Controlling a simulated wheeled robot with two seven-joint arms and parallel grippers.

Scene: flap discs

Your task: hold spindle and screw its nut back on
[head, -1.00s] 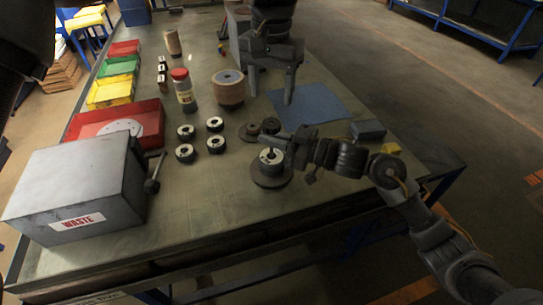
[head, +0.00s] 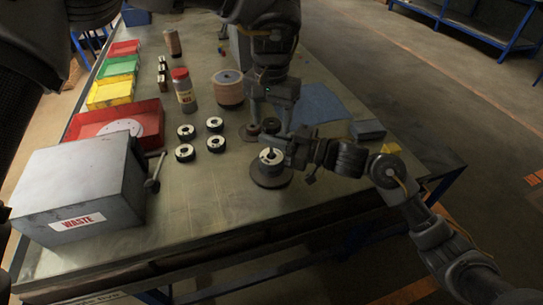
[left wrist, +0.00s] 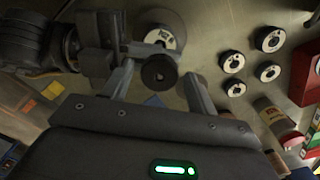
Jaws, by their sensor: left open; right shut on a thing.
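The spindle (head: 271,157), a dark wide disc with a pale ring on top, stands near the table's front edge; it also shows in the left wrist view (left wrist: 172,24). My right gripper (head: 283,150) comes in from the right and is shut on the spindle's upper part; the contact is partly hidden. A small dark round nut (head: 271,124) lies just behind the spindle. My left gripper (head: 268,124) points down over it, open. In the left wrist view the nut (left wrist: 160,71) appears between the spread fingers; I cannot tell whether they touch it.
A brown ring (head: 248,132) lies left of the nut. Several black-and-white discs (head: 214,124) stand further left.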

